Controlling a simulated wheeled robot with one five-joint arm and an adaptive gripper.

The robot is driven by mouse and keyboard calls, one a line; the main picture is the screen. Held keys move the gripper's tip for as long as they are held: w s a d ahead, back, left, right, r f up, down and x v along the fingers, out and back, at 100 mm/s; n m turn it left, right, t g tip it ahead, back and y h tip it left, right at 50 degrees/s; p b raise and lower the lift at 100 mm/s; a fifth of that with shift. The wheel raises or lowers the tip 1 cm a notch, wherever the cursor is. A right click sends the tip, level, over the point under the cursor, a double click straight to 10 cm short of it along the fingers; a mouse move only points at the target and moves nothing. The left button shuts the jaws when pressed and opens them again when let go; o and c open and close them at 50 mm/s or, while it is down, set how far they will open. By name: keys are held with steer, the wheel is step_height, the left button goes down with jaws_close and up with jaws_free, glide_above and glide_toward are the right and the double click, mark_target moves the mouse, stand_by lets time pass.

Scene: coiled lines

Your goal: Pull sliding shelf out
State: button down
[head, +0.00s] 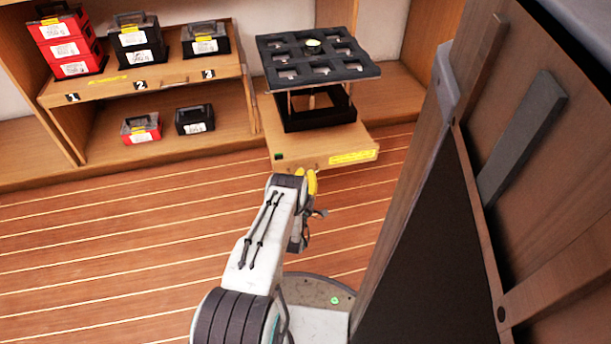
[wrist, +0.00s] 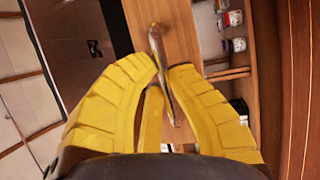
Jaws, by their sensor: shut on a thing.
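The sliding shelf (head: 300,148) is a light wooden board with a yellow label on its front edge, and it juts out past the cabinet front over the floor. A black tray rack with a top plate of square openings (head: 318,62) stands on it. My gripper (head: 311,182) is at the shelf's front edge, partly hidden by my arm. In the wrist view, my yellow fingers (wrist: 163,85) are shut around a thin metal handle (wrist: 158,45) on the wooden shelf front (wrist: 182,38). The handle's lower end lies between the fingers.
A wooden bench (head: 150,78) at the left holds red and black cases, with two more cases below. A large dark wooden panel (head: 540,170) rises close on the right. The striped floor (head: 110,250) is clear at the left.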

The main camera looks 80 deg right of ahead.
steer(key=shift+s+r, duration=0.2)
steer(key=c, duration=1.4)
jaws_free()
steer(key=shift+c, duration=0.2)
steer(key=o, duration=0.3)
steer(key=shift+f, duration=0.1)
steer(key=shift+w, duration=0.1)
